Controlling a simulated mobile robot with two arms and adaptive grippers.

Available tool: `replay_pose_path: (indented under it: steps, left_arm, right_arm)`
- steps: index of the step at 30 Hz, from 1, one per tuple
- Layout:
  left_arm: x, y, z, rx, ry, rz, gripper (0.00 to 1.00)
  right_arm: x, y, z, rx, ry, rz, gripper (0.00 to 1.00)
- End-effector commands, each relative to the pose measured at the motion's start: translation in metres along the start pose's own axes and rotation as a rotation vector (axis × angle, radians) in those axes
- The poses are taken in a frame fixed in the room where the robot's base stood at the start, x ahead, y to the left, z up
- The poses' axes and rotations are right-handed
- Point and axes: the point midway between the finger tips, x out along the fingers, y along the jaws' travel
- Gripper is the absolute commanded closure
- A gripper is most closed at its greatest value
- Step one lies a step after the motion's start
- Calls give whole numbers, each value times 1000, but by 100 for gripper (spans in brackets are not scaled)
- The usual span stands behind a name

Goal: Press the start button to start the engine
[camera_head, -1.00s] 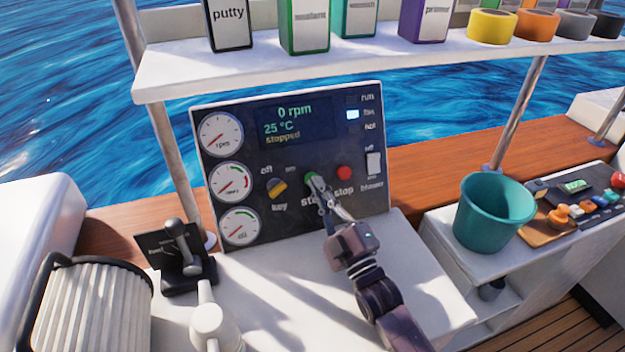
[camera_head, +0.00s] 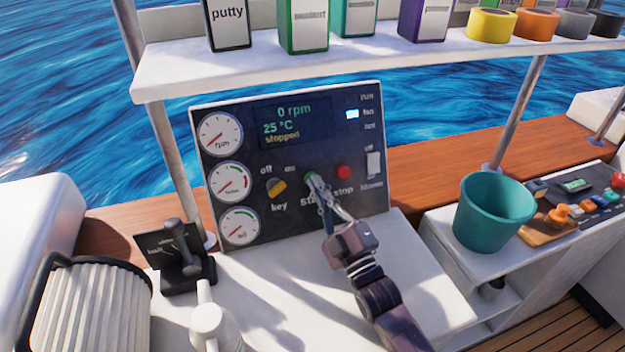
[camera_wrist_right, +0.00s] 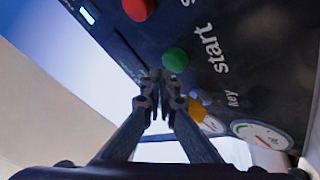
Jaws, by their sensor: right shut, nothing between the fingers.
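The green start button (camera_head: 309,177) sits on the dark engine panel (camera_head: 310,150), left of the red stop button (camera_head: 344,172). The panel display (camera_head: 293,121) reads 0 rpm, 25 °C and "stopped". My right gripper (camera_head: 317,184) is shut and empty, its fingertips at the start button and partly covering it and its label. In the right wrist view, the green start button (camera_wrist_right: 174,58) shows just beyond the closed fingertips (camera_wrist_right: 158,76); I cannot tell whether they touch it. The yellow key switch (camera_head: 277,188) is left of the button. My left gripper is not in view.
A white shelf (camera_head: 300,64) with boxes and tape rolls overhangs the panel. A throttle lever (camera_head: 180,243) stands at lower left, a white ribbed part (camera_head: 90,310) beside it. A teal bucket (camera_head: 492,213) stands on the right. The white counter before the panel is mostly clear.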

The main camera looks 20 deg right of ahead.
Motion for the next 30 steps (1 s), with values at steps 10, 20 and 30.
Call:
replay_pose_path:
  steps: [10, 20, 30]
  left_arm:
    - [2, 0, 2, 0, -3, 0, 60]
    - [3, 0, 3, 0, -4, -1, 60]
    - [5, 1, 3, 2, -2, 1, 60]
  right_arm:
    - [4, -3, 3, 0, 0, 0, 100]
    - [5, -4, 4, 0, 0, 0, 100]
    - [8, -6, 6, 0, 0, 0, 100]
